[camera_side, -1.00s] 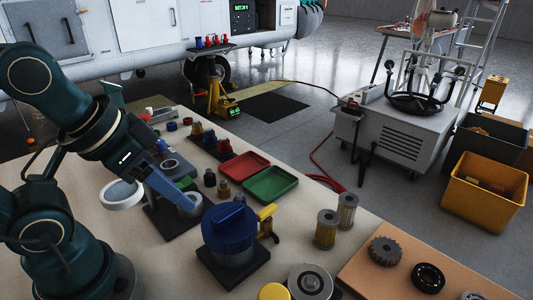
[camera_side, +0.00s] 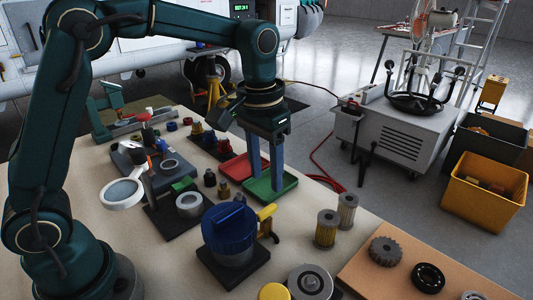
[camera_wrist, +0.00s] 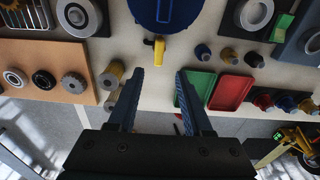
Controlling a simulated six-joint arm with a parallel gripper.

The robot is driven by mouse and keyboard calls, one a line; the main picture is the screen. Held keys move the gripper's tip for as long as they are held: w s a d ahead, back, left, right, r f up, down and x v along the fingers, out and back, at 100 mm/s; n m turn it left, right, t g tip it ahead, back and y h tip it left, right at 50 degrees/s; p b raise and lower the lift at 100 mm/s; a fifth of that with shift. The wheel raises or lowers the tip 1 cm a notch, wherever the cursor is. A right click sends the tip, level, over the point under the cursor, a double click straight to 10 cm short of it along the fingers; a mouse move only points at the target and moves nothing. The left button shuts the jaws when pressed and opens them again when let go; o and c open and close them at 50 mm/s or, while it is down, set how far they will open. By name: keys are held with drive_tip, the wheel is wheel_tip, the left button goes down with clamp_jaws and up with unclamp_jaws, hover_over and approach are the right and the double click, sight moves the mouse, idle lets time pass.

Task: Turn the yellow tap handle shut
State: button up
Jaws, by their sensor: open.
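The yellow tap handle (camera_side: 267,213) sits on the right side of the blue-lidded canister (camera_side: 230,235), which stands on a dark square base. The handle also shows in the wrist view (camera_wrist: 158,47), just below the canister's blue lid (camera_wrist: 165,12) and almost centred between my finger lines. My gripper (camera_side: 265,183) is open and empty, its two blue fingers pointing down. In the side view the fingers appear above and behind the handle, in front of the green tray. In the wrist view my gripper (camera_wrist: 158,72) has its fingertips either side of the handle's line, apart from it.
A green tray (camera_side: 290,184) and a red tray (camera_side: 229,170) lie behind the handle. Two metal filter cylinders (camera_side: 326,229) stand to its right. A brown board (camera_side: 400,280) with gears is at the front right. A magnifier (camera_side: 121,192) stands at the left.

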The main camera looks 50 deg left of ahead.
sight(266, 209)
drive_tip(key=shift+g, duration=0.4)
wheel_tip(266, 209, down, 7)
drive_tip(key=shift+s+d+f, duration=0.1)
drive_tip(key=shift+d+f, duration=0.05)
drive_tip(key=shift+f, duration=0.05)
clamp_jaws()
